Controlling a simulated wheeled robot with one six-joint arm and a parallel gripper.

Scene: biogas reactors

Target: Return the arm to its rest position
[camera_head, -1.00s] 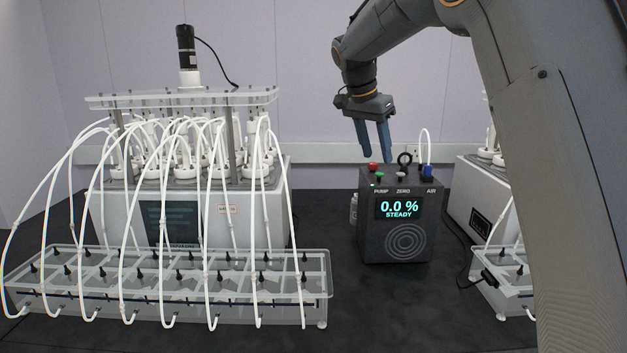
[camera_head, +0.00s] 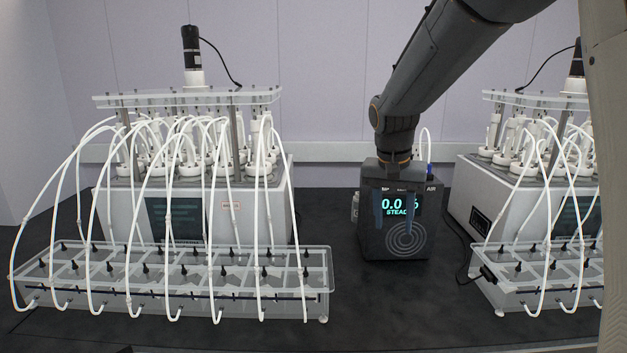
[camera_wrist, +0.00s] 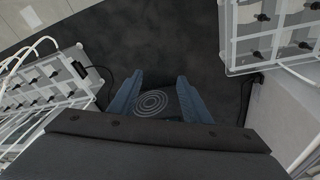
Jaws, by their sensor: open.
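My gripper (camera_head: 396,217) hangs fingers down in front of the dark gas analyser box (camera_head: 377,247) in the head view, covering part of its display, which still shows "0.0" and part of "STEADY". The fingers are apart, with nothing between them. In the wrist view my gripper (camera_wrist: 160,98) shows two blue fingers spread apart, with the analyser's ringed face (camera_wrist: 152,103) beyond them. The analyser's knobs are mostly hidden behind my wrist in the head view.
A reactor unit (camera_head: 222,215) with white tubes stands at left behind a clear rack (camera_head: 180,307). Another reactor unit (camera_head: 462,200) and rack (camera_head: 500,300) stand at right. A black cable (camera_head: 452,238) runs beside the analyser. The dark bench front between the racks is clear.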

